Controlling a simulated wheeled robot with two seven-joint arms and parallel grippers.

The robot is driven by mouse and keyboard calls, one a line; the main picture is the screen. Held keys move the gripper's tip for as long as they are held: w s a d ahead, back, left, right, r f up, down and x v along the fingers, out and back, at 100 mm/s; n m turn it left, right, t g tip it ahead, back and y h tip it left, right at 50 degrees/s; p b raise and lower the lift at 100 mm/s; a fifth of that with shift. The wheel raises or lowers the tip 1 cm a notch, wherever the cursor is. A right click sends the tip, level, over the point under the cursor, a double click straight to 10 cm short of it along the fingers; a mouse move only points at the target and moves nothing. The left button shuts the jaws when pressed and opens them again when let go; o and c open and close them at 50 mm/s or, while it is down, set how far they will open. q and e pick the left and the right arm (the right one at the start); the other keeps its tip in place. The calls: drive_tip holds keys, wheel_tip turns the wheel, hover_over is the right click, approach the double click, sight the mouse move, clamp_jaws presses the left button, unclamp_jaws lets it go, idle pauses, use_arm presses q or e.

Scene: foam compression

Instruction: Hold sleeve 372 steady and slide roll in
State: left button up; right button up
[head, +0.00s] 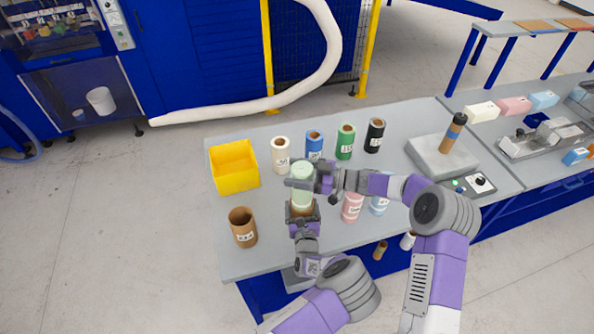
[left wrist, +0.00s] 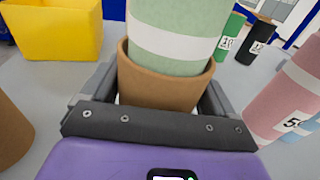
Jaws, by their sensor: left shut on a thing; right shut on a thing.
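My left gripper (head: 303,218) is shut on a brown cardboard sleeve (head: 303,209), which stands upright near the table's front. In the left wrist view the sleeve (left wrist: 160,84) sits between both fingers, its mouth facing up; no number shows on it. My right gripper (head: 304,184) is shut on a pale green roll (head: 302,199) with a white band, upright above the sleeve. In the left wrist view the roll's lower end (left wrist: 172,62) is within the sleeve's rim, with a gap at the left. How deep it sits is hidden.
Another brown labelled sleeve (head: 243,228) stands at left, near a yellow bin (head: 234,166). White (head: 281,156), blue (head: 314,146), green (head: 345,143) and black (head: 375,137) rolls stand behind. A pink roll (head: 352,208) and light blue roll (head: 379,205) stand close at right.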

sight(297, 197)
drive_tip(key=shift+f, duration=0.1)
idle(0.3)
drive_tip(key=shift+f, duration=1.9)
drive_tip(key=shift+f, duration=0.45)
drive_tip(key=shift+f, duration=1.5)
drive_tip(key=shift+f, duration=0.15)
drive_tip(key=shift+f, duration=1.85)
drive_tip(key=shift+f, duration=0.1)
drive_tip(key=o, duration=1.4)
